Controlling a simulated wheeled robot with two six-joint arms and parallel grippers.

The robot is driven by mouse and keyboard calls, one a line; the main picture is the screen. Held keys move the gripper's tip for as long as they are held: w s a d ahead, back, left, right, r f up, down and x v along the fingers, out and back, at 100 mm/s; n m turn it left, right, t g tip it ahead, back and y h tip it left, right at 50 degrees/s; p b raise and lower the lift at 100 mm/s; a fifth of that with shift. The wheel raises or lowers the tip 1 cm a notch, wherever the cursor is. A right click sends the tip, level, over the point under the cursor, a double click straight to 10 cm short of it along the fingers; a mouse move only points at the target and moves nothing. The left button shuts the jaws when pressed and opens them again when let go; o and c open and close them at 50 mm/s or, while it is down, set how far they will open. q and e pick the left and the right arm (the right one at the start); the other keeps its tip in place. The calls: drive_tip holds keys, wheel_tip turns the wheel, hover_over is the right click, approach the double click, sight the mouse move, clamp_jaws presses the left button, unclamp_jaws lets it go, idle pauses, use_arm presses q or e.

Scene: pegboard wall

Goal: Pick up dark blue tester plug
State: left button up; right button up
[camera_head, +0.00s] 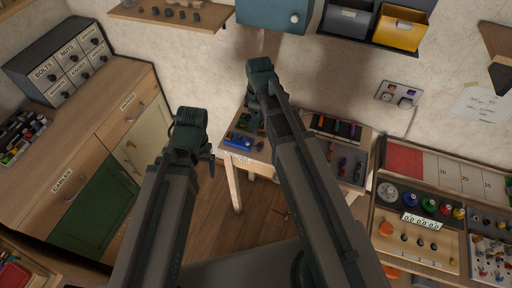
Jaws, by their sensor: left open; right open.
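I cannot pick out the dark blue tester plug for certain. My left gripper (211,166) is at the end of the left arm, left of the small table, and is open and empty. My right gripper (252,102) is open above the back left of the small table, partly hidden by its own arm. Both are well away from the tester panel.
The small table (238,160) holds a blue tray (240,141) and several coloured tools. A cabinet (92,140) stands at the left. A yellow bin (400,29) and a blue wall box (272,12) hang above. Wood floor shows between the cabinet and the table.

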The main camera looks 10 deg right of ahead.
drive_tip(key=b, duration=0.8)
hover_over(259, 145)
drive_tip(key=f, duration=0.8)
drive_tip(key=shift+a+f, duration=0.2)
drive_tip(key=shift+f, duration=0.05)
drive_tip(key=f+b, duration=0.5)
drive_tip(key=shift+d+f, duration=0.1)
drive_tip(key=shift+d, duration=0.1)
clamp_jaws()
